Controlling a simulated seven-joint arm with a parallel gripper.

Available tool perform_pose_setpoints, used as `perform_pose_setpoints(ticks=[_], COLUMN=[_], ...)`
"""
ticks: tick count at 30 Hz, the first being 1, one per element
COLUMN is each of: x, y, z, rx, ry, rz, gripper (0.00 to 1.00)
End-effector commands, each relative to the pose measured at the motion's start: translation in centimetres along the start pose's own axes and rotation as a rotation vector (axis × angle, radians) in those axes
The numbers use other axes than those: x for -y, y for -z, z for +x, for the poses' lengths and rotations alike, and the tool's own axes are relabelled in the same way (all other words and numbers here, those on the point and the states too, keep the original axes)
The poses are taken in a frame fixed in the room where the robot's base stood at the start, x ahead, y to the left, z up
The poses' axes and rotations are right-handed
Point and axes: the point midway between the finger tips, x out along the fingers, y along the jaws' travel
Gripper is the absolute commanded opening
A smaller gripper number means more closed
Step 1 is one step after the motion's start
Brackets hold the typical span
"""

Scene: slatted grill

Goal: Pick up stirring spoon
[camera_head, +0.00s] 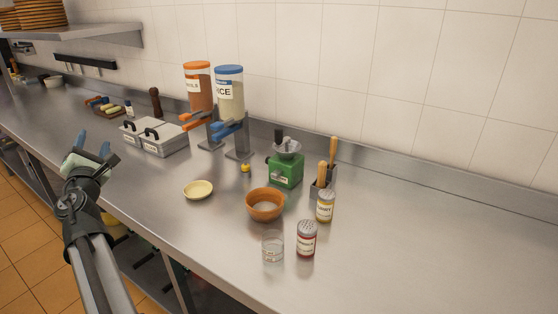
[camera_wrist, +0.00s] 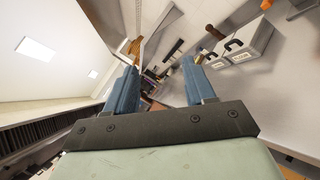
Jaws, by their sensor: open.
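I cannot make out a whole stirring spoon. Wooden handles (camera_head: 333,150) stand upright in a small dark holder (camera_head: 328,186) at the right of the counter; their other ends are hidden in it, so I cannot tell whether one is the spoon. My gripper (camera_head: 93,145) is at the left, at the counter's front edge, far from the holder. In the wrist view its two blue fingers (camera_wrist: 160,72) are spread apart with nothing between them. The holder is not visible in the wrist view.
Lidded metal containers (camera_head: 160,140) and two dispensers (camera_head: 229,95) stand toward the back. The counter's right end is clear.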

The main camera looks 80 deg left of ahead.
Motion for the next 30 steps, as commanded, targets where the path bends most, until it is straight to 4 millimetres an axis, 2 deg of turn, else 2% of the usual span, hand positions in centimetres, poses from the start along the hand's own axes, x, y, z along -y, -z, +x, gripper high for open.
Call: perform_pose_setpoints(ticks=[1,3,6,8,11,17,21,26,30], x=[-1.3,-2.4,-3.3,-3.2,-1.1,7.5,15.1,23.7,30.4], y=[-1.9,-4.3,-7.8,-10.4,-15.3,-22.6,-27.5,-32.5,-36.4], z=[0.4,0.8,1.6,2.3,4.1,7.0,8.2,8.5,7.8], rx=[0.023,0.054,0.099,0.132,0.201,0.327,0.433,0.559,0.669], ry=[-0.001,0.007,0.031,0.057,0.141,0.343,0.506,0.693,0.854], rz=[0.0,0.003,0.024,0.052,0.147,0.401,0.613,0.864,1.08], gripper=[0.54,0.54,0.54,0.54,0.54,0.54,0.54,0.54,0.54])
